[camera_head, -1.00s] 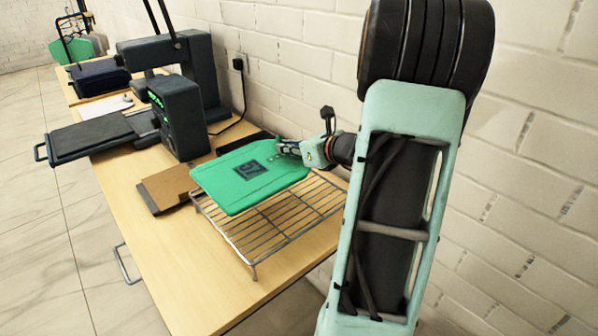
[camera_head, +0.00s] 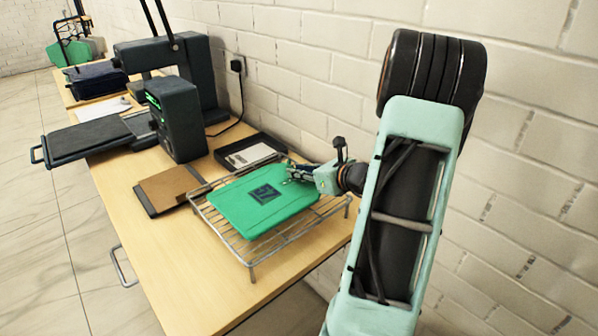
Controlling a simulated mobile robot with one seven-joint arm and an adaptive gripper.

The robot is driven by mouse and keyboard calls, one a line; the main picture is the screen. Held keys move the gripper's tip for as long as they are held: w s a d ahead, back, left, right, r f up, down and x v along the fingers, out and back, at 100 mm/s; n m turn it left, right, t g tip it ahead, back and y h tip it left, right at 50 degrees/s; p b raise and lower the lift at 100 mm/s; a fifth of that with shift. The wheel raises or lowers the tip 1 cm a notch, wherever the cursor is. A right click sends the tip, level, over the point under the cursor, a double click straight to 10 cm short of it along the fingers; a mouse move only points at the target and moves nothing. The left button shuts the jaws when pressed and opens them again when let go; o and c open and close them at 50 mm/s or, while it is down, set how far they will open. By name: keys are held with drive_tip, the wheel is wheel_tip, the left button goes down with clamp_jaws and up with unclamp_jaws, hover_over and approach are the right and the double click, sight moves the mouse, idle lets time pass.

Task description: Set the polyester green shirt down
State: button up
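The green shirt (camera_head: 258,205), folded flat with a dark square print, lies on or just above the wire rack (camera_head: 262,262); I cannot tell whether it rests fully on the wires. The rack stands on the wooden table. My gripper (camera_head: 297,173) is at the shirt's far right edge, its fingers close to or around that edge. The fingers are small in this view, and the shirt hides part of them, so whether they are shut on it cannot be made out.
A brown board (camera_head: 168,188) lies left of the rack. A dark tray with a white sheet (camera_head: 250,154) lies behind it. A heat press (camera_head: 177,118) with a dark platen stands farther back. A brick wall runs along the right. The near table (camera_head: 190,285) is clear.

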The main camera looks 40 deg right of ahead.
drive_tip(key=shift+o, duration=0.7)
drive_tip(key=shift+s+r, duration=0.15)
drive_tip(key=shift+s, duration=0.1)
drive_tip(key=v, duration=1.1)
drive_tip(key=shift+s+r+p, duration=0.1)
drive_tip(key=shift+s+p, duration=0.15)
drive_tip(key=shift+p, duration=0.15)
